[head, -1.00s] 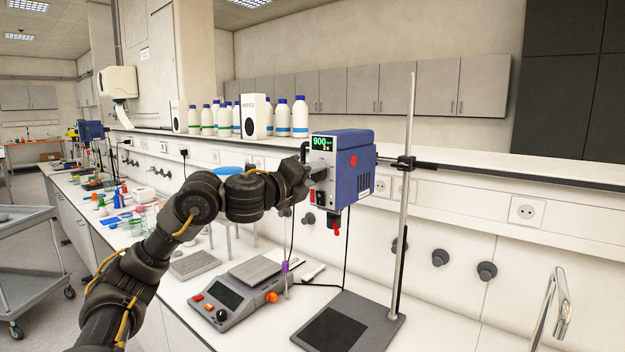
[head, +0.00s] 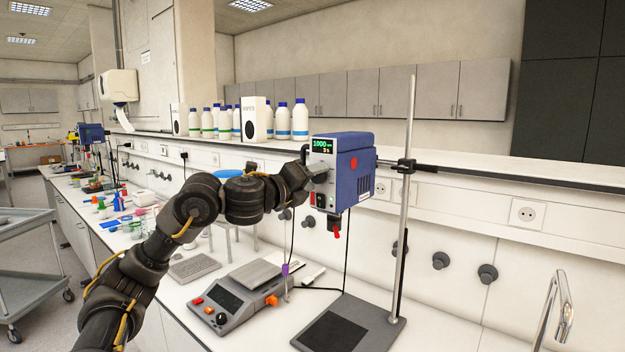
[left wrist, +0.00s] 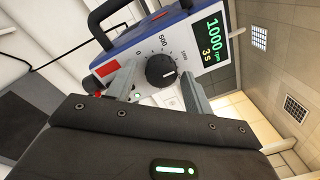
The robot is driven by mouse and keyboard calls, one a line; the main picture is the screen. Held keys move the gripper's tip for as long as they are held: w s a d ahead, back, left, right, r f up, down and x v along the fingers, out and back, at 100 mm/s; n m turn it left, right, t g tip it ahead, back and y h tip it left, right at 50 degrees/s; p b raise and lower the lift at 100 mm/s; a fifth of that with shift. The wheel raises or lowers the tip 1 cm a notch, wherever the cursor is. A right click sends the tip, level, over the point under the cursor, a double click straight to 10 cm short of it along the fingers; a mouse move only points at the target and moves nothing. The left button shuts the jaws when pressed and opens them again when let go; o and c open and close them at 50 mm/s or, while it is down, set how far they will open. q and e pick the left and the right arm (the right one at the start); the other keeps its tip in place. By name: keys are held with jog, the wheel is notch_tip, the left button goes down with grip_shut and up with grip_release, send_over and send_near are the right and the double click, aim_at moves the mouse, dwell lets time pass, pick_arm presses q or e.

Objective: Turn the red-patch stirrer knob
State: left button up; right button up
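The blue overhead stirrer (head: 357,172) with a round red patch on its side hangs on an upright metal stand. Its display (head: 323,146) reads 1000 in green, and in the left wrist view the display (left wrist: 210,42) reads 1000 rpm and 3 s. The black knob (left wrist: 161,71) sits on the front face beside a printed scale, its white mark pointing toward the high end. My left gripper (left wrist: 160,82) is open, with one finger on each side of the knob and a visible gap to it. In the head view my left gripper (head: 306,178) hides the knob. My right gripper is not in view.
A hotplate or balance-like device (head: 232,302) stands on the bench below my arm. The stand's base plate (head: 385,322) is to its right. Bottles (head: 300,120) line the shelf behind. Another blue stirrer (head: 90,133) is far left.

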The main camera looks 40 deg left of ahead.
pick_arm(q)
jog(key=shift+o, duration=0.2)
jog(key=shift+s, duration=0.15)
jog(key=s+b, duration=0.2)
jog(key=s, duration=0.8)
jog(key=shift+s+f+b, duration=0.15)
jog(key=shift+s+b, duration=0.15)
jog(key=shift+b, duration=0.05)
